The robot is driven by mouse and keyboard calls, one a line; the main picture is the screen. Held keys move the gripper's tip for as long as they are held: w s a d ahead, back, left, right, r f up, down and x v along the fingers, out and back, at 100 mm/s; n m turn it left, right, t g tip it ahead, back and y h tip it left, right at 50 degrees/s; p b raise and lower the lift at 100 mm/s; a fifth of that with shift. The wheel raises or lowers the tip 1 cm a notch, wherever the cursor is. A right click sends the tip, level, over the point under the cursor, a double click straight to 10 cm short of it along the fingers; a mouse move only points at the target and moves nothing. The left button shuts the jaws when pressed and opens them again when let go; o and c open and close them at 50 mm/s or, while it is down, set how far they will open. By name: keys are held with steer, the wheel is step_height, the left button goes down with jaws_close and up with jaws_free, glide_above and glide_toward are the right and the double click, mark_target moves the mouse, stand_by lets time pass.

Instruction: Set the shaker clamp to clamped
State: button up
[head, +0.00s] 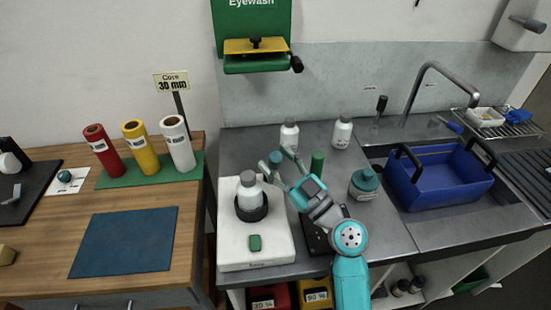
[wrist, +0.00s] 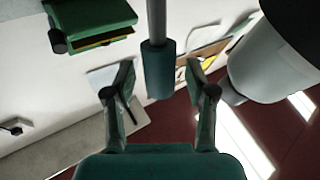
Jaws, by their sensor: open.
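The shaker is a white box (head: 257,262) at the left of the steel bench, with a green button on its front top. A white bottle (head: 249,190) with a grey cap stands upright in its black holder (head: 251,209); a large white bottle (wrist: 270,60) fills the right of the wrist view. A teal grip on a grey rod, seemingly the clamp lever (wrist: 157,75), also shows behind the bottle in the head view (head: 275,161). My gripper (wrist: 160,78) is open, with one finger on each side of the teal grip and visible gaps. The rod's base is hidden.
Two white bottles (head: 289,135) stand behind my gripper, near a green cylinder (head: 317,163). A teal-lidded jar (head: 363,184) stands to the right. The sink holds a blue tub (head: 440,180). A wooden table (head: 190,225) adjoins the bench on the left.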

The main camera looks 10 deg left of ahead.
steer(key=s+d, duration=0.8)
steer(key=d, duration=0.3)
steer(key=shift+s+f, duration=0.4)
steer(key=shift+f, duration=0.05)
steer(key=shift+d, duration=0.1)
